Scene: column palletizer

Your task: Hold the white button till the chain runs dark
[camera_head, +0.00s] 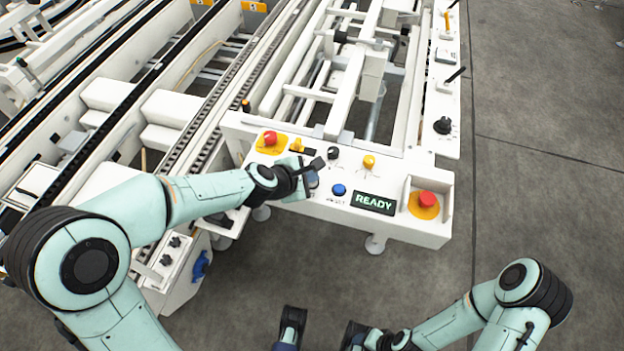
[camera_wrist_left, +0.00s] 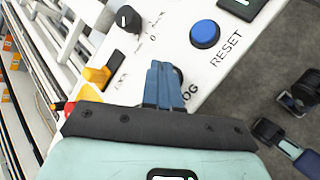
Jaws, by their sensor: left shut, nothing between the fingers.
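My left gripper (camera_head: 312,176) is over the middle of the white control panel (camera_head: 238,122). It also shows in the left wrist view (camera_wrist_left: 163,72), its blue fingers shut together with nothing between them. The fingertips cover a control beside a label ending in "OG"; only a dark edge shows past them. I cannot see the white button clearly, nor tell whether the fingertips touch or press it. The lit display (camera_head: 373,203) reads READY in green. My right arm is low at the right; its gripper (camera_head: 358,335) is near the bottom edge, its jaws unclear.
A blue RESET button (camera_head: 339,190) is right of the left gripper. A black knob (camera_head: 333,153) and yellow control (camera_head: 369,162) are behind it. Red emergency stops (camera_head: 270,138) (camera_head: 427,199) sit at both ends. Conveyor rails (camera_head: 205,118) run at left. Floor (camera_head: 545,190) at right is clear.

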